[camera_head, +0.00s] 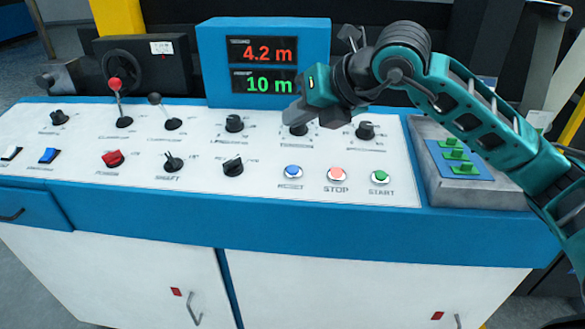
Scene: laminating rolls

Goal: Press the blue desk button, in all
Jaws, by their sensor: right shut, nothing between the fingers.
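The blue button (292,171) sits on the white sloped desk panel (330,191), in a row with the pinkish-red STOP button (337,174) and the green START button (379,178). The blue button is at the left end of that row and is in plain view. My right gripper (290,115) is shut and empty. It hangs over the panel's back part, behind the blue button in the picture and apart from it, and partly covers a black knob. My left gripper is not in view.
A blue display box (211,60) at the back reads 4.2 m and 10 m. A grey box with green pieces (467,191) is at right.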

